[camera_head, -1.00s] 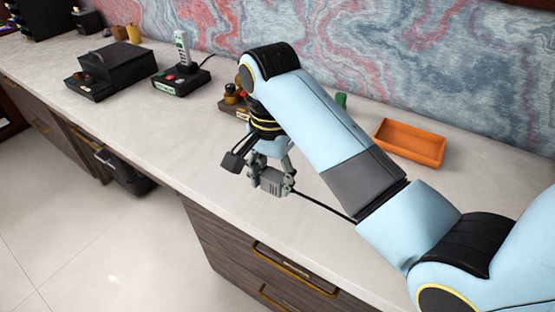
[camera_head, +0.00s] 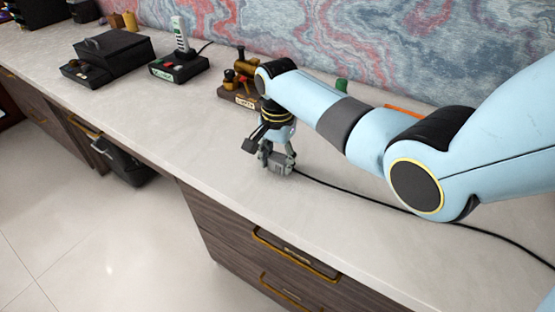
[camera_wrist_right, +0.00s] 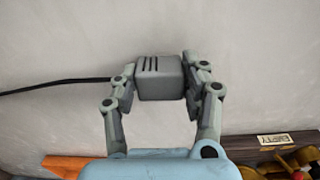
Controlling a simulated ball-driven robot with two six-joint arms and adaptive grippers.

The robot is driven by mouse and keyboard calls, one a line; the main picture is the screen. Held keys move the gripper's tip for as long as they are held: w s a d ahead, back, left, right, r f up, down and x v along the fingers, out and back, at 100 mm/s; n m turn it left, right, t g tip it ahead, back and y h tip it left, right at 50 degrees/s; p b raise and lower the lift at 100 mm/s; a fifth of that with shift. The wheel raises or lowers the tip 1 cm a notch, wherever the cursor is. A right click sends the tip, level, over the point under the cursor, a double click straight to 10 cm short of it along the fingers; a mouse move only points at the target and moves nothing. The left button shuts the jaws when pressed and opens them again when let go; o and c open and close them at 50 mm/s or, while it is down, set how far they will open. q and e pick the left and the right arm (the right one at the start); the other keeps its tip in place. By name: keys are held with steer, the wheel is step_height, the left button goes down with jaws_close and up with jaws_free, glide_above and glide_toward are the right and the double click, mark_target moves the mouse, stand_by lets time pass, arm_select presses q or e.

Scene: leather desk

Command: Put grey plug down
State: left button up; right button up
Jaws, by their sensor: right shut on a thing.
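The grey plug (camera_wrist_right: 160,78) is a small grey block with dark slots and a black cable (camera_wrist_right: 55,86) leading off to the left in the right wrist view. My right gripper (camera_wrist_right: 161,85) is shut on it, one finger on each side. In the head view my right gripper (camera_head: 276,163) holds the plug (camera_head: 281,168) low at the desk surface, near the front edge. I cannot tell whether the plug touches the desk. The cable (camera_head: 350,191) runs right along the desk. My left gripper is not in view.
An orange tray (camera_head: 404,111) is mostly hidden behind my arm. The desk (camera_head: 165,125) left of the gripper is clear.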

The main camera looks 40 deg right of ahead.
mark_target(277, 159)
steer(key=shift+f, duration=0.55)
steer(key=o, duration=1.3)
step_height(277, 159, up, 13)
steer(key=shift+r+p, duration=0.1)
steer(key=shift+p, duration=0.5)
